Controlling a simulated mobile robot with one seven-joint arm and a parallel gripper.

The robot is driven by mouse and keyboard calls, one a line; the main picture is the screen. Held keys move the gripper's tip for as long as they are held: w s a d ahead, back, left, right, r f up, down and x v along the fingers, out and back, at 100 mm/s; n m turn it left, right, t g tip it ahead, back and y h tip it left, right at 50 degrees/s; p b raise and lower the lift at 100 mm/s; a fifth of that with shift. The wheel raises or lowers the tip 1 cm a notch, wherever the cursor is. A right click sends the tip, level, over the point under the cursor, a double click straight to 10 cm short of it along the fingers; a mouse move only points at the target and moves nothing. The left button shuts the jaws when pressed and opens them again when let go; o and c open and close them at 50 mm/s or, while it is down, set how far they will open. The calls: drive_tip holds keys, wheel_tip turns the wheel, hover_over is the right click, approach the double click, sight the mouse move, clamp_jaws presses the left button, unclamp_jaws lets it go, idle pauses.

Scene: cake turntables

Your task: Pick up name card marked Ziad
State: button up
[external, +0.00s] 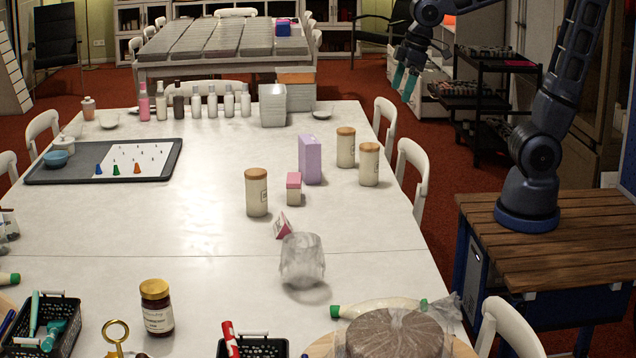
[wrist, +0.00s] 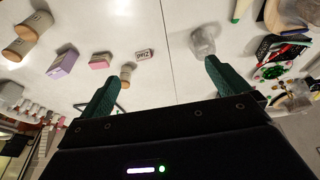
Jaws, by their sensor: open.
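The name card (external: 283,226) is a small pink and white folded card standing on the white table, just behind a crumpled clear plastic wrap. In the wrist view the card (wrist: 144,55) shows its white face with the word Ziad on it. My gripper (external: 405,86) is open and empty, high up beyond the table's right edge, well away from the card. In the wrist view my green fingers (wrist: 158,88) are spread wide with nothing between them.
The plastic wrap (external: 302,260) stands close to the card; it also shows in the wrist view (wrist: 203,40). A pink-topped box (external: 294,190), a purple box (external: 311,159) and a lidded canister (external: 256,193) stand behind.

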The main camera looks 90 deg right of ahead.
drive_tip(key=w+d+f+g, duration=0.1)
drive_tip(key=w+d+f, duration=0.1)
drive_tip(key=w, duration=0.3)
drive_tip(key=w+d+f, duration=0.1)
drive_tip(key=w+f, duration=0.2)
drive_tip(key=w, duration=0.3)
drive_tip(key=g, duration=0.2)
hover_over(282, 218)
wheel_tip(282, 218, down, 27)
drive_tip(key=shift+n, duration=0.4)
drive_tip(key=f, duration=0.6)
drive_tip(key=shift+d, duration=0.4)
drive_tip(key=shift+a+f, duration=0.15)
drive_tip(key=shift+f, duration=1.2)
drive_tip(key=shift+a+f, duration=0.1)
drive_tip(key=shift+f, duration=1.2)
drive_tip(key=c, duration=1)
